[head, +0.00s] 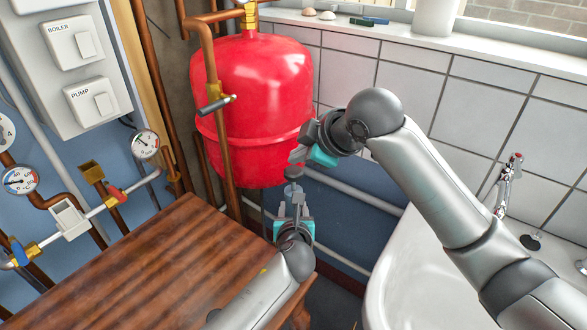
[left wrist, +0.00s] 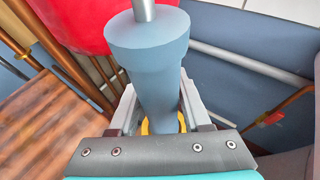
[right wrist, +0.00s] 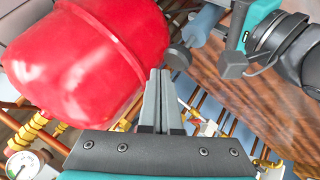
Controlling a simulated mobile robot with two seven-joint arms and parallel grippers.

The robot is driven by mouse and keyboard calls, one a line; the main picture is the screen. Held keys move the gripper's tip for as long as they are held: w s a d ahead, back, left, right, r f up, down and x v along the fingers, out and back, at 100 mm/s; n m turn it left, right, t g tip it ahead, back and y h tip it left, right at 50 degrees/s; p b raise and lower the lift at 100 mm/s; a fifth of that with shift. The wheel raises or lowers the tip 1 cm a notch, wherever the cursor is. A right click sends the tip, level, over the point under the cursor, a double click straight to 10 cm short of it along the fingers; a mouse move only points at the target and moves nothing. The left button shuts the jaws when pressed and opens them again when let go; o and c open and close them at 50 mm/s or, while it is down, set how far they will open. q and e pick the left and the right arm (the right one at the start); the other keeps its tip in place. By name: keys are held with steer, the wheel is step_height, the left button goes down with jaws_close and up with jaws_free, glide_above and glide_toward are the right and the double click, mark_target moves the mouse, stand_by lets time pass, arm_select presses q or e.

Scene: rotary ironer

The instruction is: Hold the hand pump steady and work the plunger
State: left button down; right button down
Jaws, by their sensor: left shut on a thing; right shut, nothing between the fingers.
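The blue-grey barrel of the hand pump (left wrist: 155,80) stands between the fingers of my left gripper (head: 296,200), which is shut on it beside the red vessel. A metal plunger rod (left wrist: 143,10) comes out of the barrel's wide collar. In the right wrist view, the round grey plunger knob (right wrist: 178,56) is close to my right gripper's fingertips; it also shows in the head view (head: 293,172). My right gripper (head: 296,157) is shut and empty, just above the knob; I cannot tell if they touch. The pump's lower end is hidden.
The red vessel (head: 255,85) is close behind both grippers. A wooden table (head: 130,260) lies at the left, and a white basin (head: 430,260) with a tap (head: 507,185) at the right. Copper pipes (head: 213,110) and gauges (head: 145,145) line the wall.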

mark_target(299, 173)
steer(key=shift+f, duration=0.1)
stand_by(0.7)
steer(key=shift+f, duration=0.35)
steer(key=shift+f, duration=1.8)
stand_by(1.3)
steer(key=shift+r, duration=2.2)
steer(key=shift+r, duration=2.55)
